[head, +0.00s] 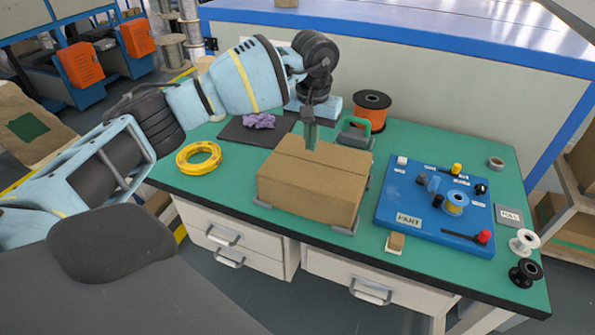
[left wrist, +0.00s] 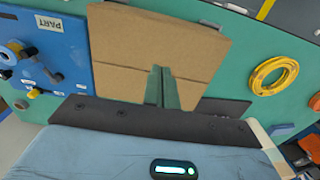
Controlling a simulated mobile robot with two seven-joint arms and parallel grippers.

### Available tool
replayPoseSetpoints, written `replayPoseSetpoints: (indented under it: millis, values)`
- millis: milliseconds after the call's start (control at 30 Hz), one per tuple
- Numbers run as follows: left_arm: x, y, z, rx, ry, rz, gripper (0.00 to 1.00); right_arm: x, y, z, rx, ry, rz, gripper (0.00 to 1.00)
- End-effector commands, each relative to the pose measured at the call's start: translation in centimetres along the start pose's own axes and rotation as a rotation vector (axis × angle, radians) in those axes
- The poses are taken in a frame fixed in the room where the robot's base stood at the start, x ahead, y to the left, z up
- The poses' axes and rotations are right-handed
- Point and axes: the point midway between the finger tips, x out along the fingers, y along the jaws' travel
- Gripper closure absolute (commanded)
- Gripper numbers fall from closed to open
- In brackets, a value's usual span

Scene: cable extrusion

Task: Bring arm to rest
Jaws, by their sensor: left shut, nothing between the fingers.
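My left arm reaches in from the left in the head view, over the green workbench (head: 420,155). My left gripper (head: 310,147) points down just above the back part of a closed cardboard box (head: 310,184). Its green fingers are together with nothing between them. In the left wrist view the shut fingers (left wrist: 162,90) show in front of the box (left wrist: 120,50); whether they touch it cannot be told. My right gripper is not in view.
A blue board (head: 400,205) with knobs and a small spool stands right of the box. A yellow cable coil (head: 199,158) lies left. White and black spools sit at the right edge.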

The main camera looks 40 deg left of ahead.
Motion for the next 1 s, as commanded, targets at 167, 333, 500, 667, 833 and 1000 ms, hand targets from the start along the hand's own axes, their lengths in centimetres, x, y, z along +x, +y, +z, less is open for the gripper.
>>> replayPoseSetpoints:
  millis: [167, 333, 500, 667, 833, 1000]
  values:
    - [0.1, 0.0, 0.0, 0.000, -0.001, -0.001, 1.00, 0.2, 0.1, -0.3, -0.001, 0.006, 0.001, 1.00]
    - [0.1, 0.0, 0.0, 0.000, -0.001, 0.000, 1.00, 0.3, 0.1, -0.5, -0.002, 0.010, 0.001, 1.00]
    - [2.0, 2.3, 1.2, -0.022, -0.037, 0.074, 1.00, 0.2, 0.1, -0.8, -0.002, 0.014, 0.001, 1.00]
    - [6.1, 8.7, 5.1, -0.126, -0.167, 0.297, 1.00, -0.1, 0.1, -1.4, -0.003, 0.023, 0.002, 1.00]
    - [8.8, 15.9, 10.8, -0.337, -0.404, 0.564, 1.00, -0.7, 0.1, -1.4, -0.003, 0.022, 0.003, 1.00]
    - [9.1, 21.2, 15.9, -0.609, -0.708, 0.779, 1.00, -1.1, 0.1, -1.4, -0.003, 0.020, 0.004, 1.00]
